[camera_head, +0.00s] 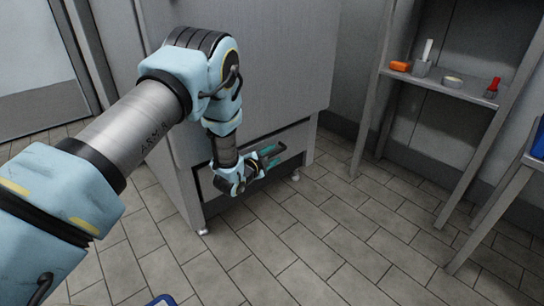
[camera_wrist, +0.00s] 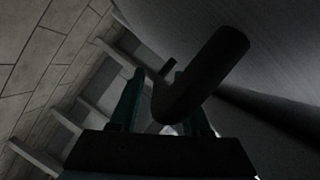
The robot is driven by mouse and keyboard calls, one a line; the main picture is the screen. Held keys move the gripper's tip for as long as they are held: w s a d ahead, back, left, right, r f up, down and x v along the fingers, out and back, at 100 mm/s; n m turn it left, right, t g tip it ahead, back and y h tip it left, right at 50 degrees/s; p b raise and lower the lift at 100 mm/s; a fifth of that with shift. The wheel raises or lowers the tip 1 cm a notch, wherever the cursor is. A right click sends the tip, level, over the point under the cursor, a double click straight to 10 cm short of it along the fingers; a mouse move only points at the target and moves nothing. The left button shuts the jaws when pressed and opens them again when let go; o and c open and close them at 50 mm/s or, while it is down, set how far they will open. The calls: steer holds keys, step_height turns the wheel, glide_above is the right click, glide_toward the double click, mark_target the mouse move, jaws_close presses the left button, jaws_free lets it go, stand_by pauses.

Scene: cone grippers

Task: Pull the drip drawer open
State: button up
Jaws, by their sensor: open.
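The drip drawer (camera_head: 295,141) is a grey panel low in the front of a large grey cabinet. It looks shut, though my arm hides part of it. My gripper (camera_head: 268,157), with teal fingers, is in front of this panel, near the floor. In the wrist view a dark, thick, bent bar (camera_wrist: 205,72), apparently the drawer's handle, reaches down between or just in front of the open fingers (camera_wrist: 163,110). The picture is too dark to tell whether they touch it. The handle is hidden in the head view.
The grey cabinet (camera_head: 260,60) rises above the drawer. A shelf (camera_head: 440,86) at the right holds an orange block (camera_head: 400,66), a grey cup (camera_head: 421,69), a small round dish (camera_head: 453,81) and a red-handled brush (camera_head: 492,88). The tiled floor (camera_head: 330,235) before the drawer is clear.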

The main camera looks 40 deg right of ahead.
steer(key=shift+c, duration=0.4)
jaws_close()
stand_by(0.9)
